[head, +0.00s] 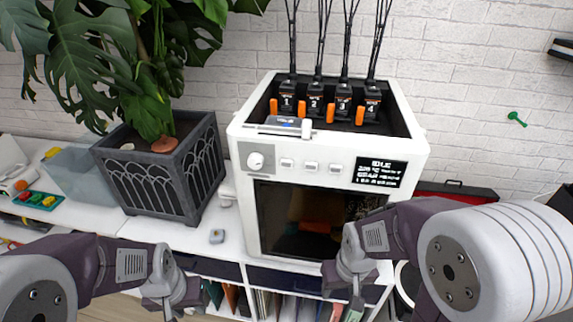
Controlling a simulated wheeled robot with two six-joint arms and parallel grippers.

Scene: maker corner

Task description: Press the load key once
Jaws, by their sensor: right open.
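A white 3D printer (240,215) stands on the white shelf unit. Its front panel has a round knob (256,161) and a row of three small pale keys: a left key (287,163), a middle key (311,166) and a right key (335,168). Their labels are too small to read, so I cannot tell which is the load key. The display (380,172) reads IDLE on its top line. My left gripper (168,308) is low, left of the printer, its jaws unclear. My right gripper (354,300) is open, low in front of the printer, below the keys.
Several numbered black feeders (314,100) with orange levers sit in the printer's top. A dark planter (170,175) with a large plant stands to the left. A small grey object (217,236) lies on the shelf top. A red case (455,192) is behind right.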

